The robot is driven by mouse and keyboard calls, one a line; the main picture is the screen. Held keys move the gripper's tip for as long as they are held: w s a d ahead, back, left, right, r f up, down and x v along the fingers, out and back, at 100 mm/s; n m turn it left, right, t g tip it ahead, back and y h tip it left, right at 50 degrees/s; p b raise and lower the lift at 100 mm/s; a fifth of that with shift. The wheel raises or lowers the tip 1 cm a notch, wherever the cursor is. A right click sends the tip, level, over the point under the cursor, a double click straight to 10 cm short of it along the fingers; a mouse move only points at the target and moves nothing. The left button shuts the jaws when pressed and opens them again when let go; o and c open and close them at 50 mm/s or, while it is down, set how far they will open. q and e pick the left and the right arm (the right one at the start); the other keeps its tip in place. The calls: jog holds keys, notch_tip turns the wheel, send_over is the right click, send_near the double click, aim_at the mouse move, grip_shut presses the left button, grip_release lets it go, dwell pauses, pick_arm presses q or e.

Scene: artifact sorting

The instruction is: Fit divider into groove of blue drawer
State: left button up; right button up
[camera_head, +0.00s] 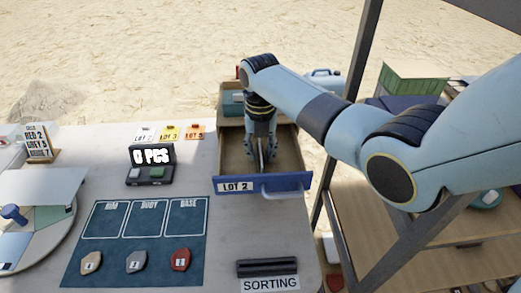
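The blue drawer (285,183), labelled LOT 2, is pulled open, with its wooden inside showing on both sides of my gripper. My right gripper (263,162) points down inside the drawer, near its middle. A thin dark edge shows between its fingers, but I cannot tell whether it is the divider or part of a finger. I cannot tell whether the fingers are closed on anything. The groove is not visible, and my gripper covers part of the drawer floor. My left gripper is not in view.
A black slotted block (267,266) marked SORTING lies at the table's front edge. Left are a dark mat (136,262) with several tagged pieces, a counter reading 0 PCS (151,155), and a round stand (62,222). A metal post (345,110) stands right of the drawer.

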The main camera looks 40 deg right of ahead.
jog(key=shift+r, duration=0.1)
jog(key=shift+r, duration=0.25)
notch_tip(320, 180, up, 12)
jog(key=shift+f, duration=0.15)
jog(key=shift+f, duration=0.1)
dwell(0.5)
